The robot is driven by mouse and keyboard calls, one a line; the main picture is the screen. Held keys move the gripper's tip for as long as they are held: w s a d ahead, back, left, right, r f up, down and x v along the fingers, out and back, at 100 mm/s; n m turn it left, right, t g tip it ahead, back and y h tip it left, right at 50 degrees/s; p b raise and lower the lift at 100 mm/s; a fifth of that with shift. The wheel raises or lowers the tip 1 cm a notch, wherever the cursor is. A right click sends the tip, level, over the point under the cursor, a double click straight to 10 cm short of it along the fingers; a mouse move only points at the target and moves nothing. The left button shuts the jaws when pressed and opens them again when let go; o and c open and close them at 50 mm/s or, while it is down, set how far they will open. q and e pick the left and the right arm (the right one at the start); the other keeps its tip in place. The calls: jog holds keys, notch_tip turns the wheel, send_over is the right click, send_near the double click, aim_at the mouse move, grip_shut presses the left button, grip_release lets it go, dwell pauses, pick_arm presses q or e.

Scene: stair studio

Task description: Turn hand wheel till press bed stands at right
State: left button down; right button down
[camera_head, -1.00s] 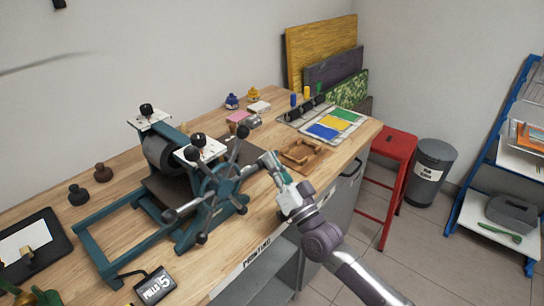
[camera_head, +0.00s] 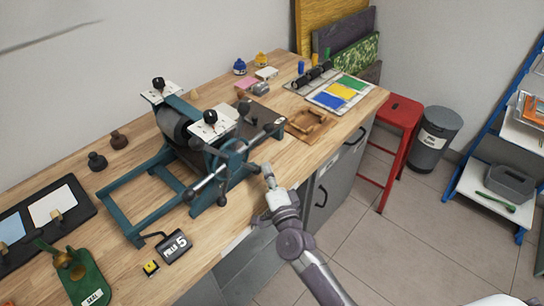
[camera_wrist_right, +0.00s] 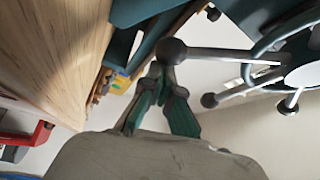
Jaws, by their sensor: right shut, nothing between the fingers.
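The teal press stands on the wooden bench. Its hand wheel (camera_head: 229,162), with several ball-tipped spokes, is on the press's near side. The dark press bed (camera_head: 264,115) sticks out to the right of the roller (camera_head: 174,122), and the left part of the teal frame (camera_head: 128,215) is empty. My right gripper (camera_head: 267,170) is just right of the wheel, low by the bench's front edge. In the right wrist view, its fingers (camera_wrist_right: 160,72) are shut and empty, close to a ball knob (camera_wrist_right: 172,50); whether they touch cannot be told. My left gripper is not in view.
A wooden tray (camera_head: 308,123) and a colour sheet (camera_head: 338,92) lie right of the press. A small counter box (camera_head: 174,246) sits in front of it. A red stool (camera_head: 402,110) and a grey bin (camera_head: 436,138) stand beyond the bench's right end.

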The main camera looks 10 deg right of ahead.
jog(key=shift+s+a+f+m+g+p, duration=0.35)
jog(key=shift+a+f+m+p, duration=0.1)
jog(key=shift+a+m, duration=0.15)
jog(key=shift+d, duration=0.1)
